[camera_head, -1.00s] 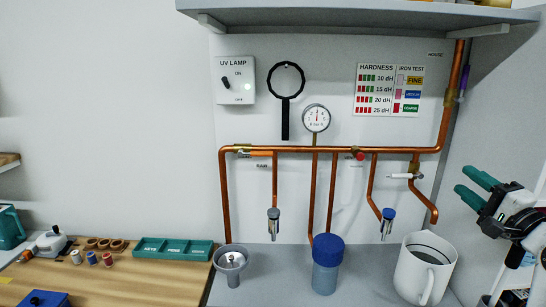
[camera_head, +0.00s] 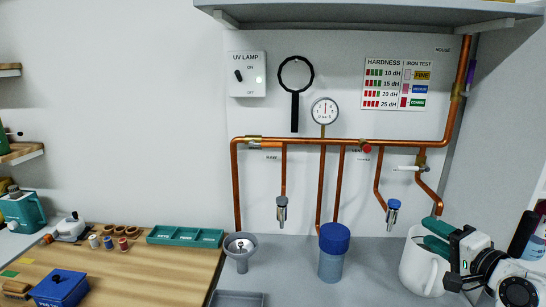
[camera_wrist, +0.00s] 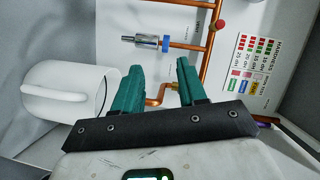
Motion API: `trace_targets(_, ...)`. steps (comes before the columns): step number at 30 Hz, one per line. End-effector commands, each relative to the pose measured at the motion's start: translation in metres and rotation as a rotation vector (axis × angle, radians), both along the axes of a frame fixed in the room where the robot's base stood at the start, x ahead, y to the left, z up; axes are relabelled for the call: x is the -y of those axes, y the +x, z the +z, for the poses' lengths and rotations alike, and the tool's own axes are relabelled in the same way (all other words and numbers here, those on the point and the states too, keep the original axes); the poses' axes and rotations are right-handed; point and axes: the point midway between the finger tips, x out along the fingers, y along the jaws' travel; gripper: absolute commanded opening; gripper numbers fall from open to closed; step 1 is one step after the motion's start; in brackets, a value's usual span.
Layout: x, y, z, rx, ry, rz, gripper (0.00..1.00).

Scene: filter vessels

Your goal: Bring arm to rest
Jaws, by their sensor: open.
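My gripper (camera_head: 434,238) has green fingers and is at the lower right of the head view, in front of the white mug (camera_head: 412,268) and hiding part of it. In the wrist view the two green fingers (camera_wrist: 159,88) stand apart with nothing between them. I cannot tell from these frames whether the gripper touches the mug.
A blue-capped vessel (camera_head: 333,255) and a grey funnel cup (camera_head: 240,248) stand on the grey counter. Copper pipes (camera_head: 340,142) with taps run along the wall, and a shelf (camera_head: 370,14) hangs above. A blue box (camera_head: 62,288) is on the wooden worktop.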

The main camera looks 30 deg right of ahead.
Motion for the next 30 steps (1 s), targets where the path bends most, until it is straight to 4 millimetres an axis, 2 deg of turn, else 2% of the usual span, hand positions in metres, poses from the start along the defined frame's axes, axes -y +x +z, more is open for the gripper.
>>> trace_targets(1, -0.015, 0.004, -0.024, -0.055, -0.017, 0.027, 0.41)
trace_targets(5, -0.059, 0.009, -0.088, -0.234, -0.097, 0.119, 0.41)
trace_targets(6, -0.075, 0.008, -0.111, -0.3, -0.13, 0.158, 0.41)
trace_targets(10, -0.129, -0.007, -0.182, -0.514, -0.25, 0.303, 0.41)
trace_targets(14, -0.181, -0.04, -0.249, -0.727, -0.387, 0.482, 0.41)
trace_targets(18, -0.23, -0.093, -0.312, -0.949, -0.552, 0.71, 0.41)
trace_targets(21, -0.253, -0.135, -0.343, -1.084, -0.666, 0.871, 0.41)
trace_targets(24, -0.266, -0.17, -0.362, -1.185, -0.758, 1.005, 0.41)
trace_targets(27, -0.272, -0.193, -0.371, -1.249, -0.818, 1.091, 0.41)
trace_targets(30, -0.274, -0.204, -0.374, -1.278, -0.846, 1.131, 0.41)
